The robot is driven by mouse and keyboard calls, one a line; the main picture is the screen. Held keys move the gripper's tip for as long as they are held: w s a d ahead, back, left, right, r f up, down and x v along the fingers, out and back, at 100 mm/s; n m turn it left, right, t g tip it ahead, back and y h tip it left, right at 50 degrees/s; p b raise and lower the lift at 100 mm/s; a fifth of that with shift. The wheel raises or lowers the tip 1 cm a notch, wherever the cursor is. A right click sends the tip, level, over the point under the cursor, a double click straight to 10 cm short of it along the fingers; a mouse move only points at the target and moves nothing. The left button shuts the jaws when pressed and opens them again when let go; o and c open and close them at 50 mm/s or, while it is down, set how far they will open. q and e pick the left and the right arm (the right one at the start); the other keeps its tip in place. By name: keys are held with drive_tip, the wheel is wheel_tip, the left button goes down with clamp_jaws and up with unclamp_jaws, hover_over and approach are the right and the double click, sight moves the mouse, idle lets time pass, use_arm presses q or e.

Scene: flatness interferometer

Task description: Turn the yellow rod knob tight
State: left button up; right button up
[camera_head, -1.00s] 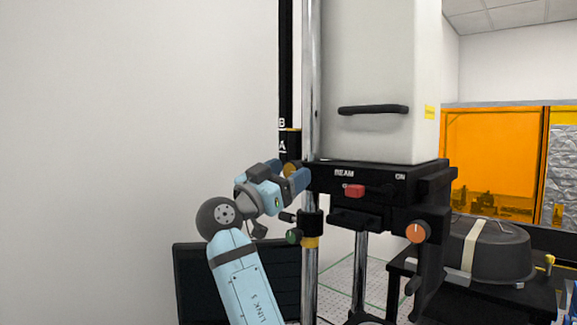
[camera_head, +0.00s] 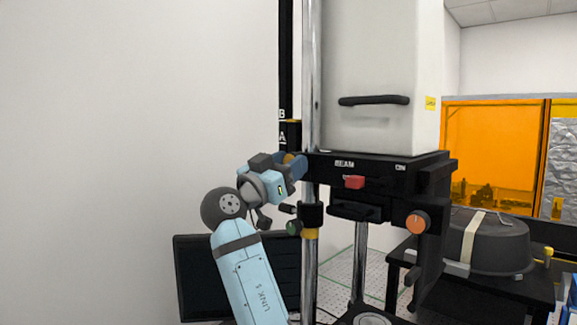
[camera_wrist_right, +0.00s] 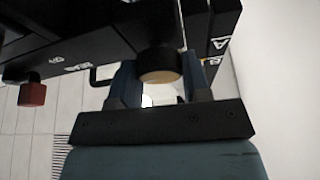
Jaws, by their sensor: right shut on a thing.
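The yellow rod knob (camera_head: 288,158) is a small round knob on the left side of the black carriage, beside the chrome column. It is partly hidden by my right gripper (camera_head: 291,164). In the right wrist view, the knob (camera_wrist_right: 160,77) shows a pale yellow round end on a dark body. It sits between the two blue fingers of my right gripper (camera_wrist_right: 158,82), which is shut on it. My left gripper is not in view.
The carriage (camera_head: 440,170) carries a red button (camera_head: 354,182) and an orange knob (camera_head: 418,222). A green-ended clamp knob (camera_head: 293,228) sits just below my right gripper. A dark monitor (camera_head: 200,275) stands behind my arm. Left of the column is plain wall.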

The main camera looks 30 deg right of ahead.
drive_tip(key=n+t+y+p, duration=0.1)
drive_tip(key=n+t, duration=0.1)
drive_tip(key=n, duration=0.3)
drive_tip(key=n+t+y+p, duration=0.2)
drive_tip(key=n, duration=0.3)
drive_tip(key=n+t+y+p, duration=0.1)
drive_tip(key=n+t+p, duration=0.1)
drive_tip(key=n, duration=0.3)
drive_tip(key=shift+s+r+n+y, duration=0.1)
drive_tip(key=shift+r+n+y, duration=0.2)
drive_tip(key=shift+r+y, duration=0.1)
use_arm(q)
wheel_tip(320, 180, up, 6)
drive_tip(key=p, duration=0.2)
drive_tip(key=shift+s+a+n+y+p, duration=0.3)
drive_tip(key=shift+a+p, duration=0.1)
use_arm(e)
drive_tip(key=n, duration=0.2)
drive_tip(key=n+y, duration=0.2)
drive_tip(key=n, duration=0.1)
drive_tip(key=shift+f+n, duration=0.3)
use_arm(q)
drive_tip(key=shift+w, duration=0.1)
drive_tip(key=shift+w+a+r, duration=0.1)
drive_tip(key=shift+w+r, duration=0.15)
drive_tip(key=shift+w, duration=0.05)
